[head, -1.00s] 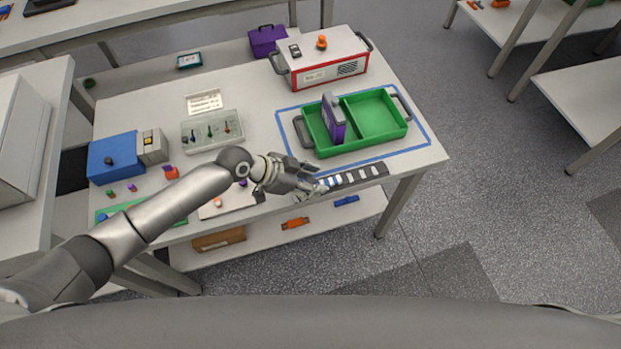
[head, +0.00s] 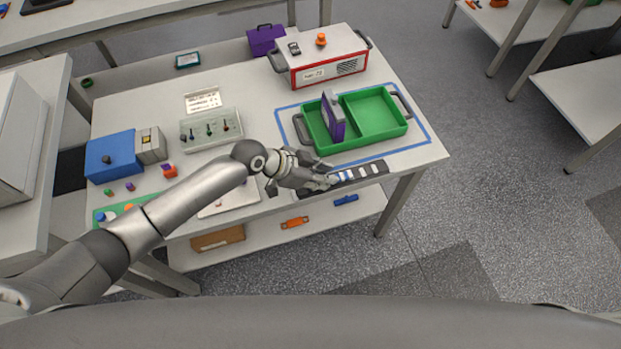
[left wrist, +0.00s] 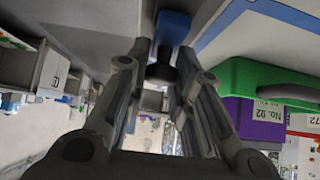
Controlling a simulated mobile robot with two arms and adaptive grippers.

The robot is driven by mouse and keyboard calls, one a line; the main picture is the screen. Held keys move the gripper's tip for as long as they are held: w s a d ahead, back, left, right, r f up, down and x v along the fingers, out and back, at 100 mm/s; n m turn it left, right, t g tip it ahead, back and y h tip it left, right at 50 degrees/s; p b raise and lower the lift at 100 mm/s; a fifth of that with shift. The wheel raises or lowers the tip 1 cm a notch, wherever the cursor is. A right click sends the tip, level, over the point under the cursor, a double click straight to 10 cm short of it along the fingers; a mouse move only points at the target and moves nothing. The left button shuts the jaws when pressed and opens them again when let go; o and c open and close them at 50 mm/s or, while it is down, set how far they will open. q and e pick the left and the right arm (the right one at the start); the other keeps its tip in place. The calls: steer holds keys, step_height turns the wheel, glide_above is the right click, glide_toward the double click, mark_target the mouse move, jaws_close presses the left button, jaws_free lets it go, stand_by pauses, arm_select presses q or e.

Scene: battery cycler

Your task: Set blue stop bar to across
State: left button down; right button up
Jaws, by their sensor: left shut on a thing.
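The blue stop bar (head: 346,176) shows as a small blue piece at the front edge of the table, on a dark strip with white marks (head: 372,169). My left gripper (head: 331,179) is at this strip, its fingers against the bar's left side in the head view and partly hiding it. In the left wrist view, a blue block (left wrist: 173,26) lies beyond the fingertips, with a dark knob (left wrist: 160,68) between the fingers (left wrist: 168,80). The gripper is shut on this knob. The bar's exact angle is hard to tell. My right gripper is not in view.
A green two-part tray (head: 377,117) with a purple upright pack (head: 333,117) stands inside a blue outline just behind the strip. A red-and-white box (head: 325,57) is at the back. A grey tray of small tools (head: 211,131) and a blue box (head: 112,158) are left.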

arm_select(q)
steer(key=w+d+b, duration=0.1)
steer(key=d, duration=0.2)
steer(key=w+d+b, duration=0.1)
steer(key=d, duration=0.2)
steer(key=w+d+b, duration=0.1)
steer(key=d, duration=0.2)
steer(key=shift+d+f, duration=0.1)
steer(key=shift+d, duration=0.1)
steer(key=shift+w+d, duration=0.1)
steer(key=shift+d, duration=0.05)
steer(key=shift+r, duration=0.2)
steer(key=c, duration=1.5)
jaws_free()
steer(key=shift+d, duration=0.1)
steer(key=shift+o, duration=1.2)
steer(key=shift+d+f, duration=0.1)
